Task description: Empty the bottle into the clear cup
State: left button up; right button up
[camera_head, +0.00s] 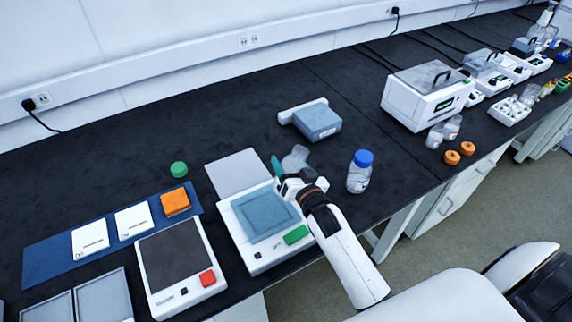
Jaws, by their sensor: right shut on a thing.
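My right gripper (294,180) reaches in from the lower right, above the back edge of the balance with the teal pan. It is shut on a clear bottle, mostly hidden by the gripper. A clear, tilted-looking glass shape (295,157) shows just beyond the fingers. I cannot tell whether this is the held bottle or the clear cup behind it. A narrow teal piece (277,166) shows at the left of the fingers. A loose green cap (179,169) lies on the bench to the left. My left gripper is not in view.
A blue-capped bottle (359,173) stands close to the right of my gripper. The teal-pan balance (238,232) and a dark-pan balance (162,298) stand at the front. A grey-blue box (317,121) lies behind. The black bench at back left is clear.

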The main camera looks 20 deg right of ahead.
jog(key=shift+a+r, duration=0.1)
jog(key=shift+p, duration=0.35)
jog(key=shift+d+m+p, duration=0.3)
jog(key=shift+m+p, duration=0.1)
jog(key=shift+p, duration=0.05)
jog(key=shift+m+p, duration=0.35)
jog(key=shift+m, duration=0.15)
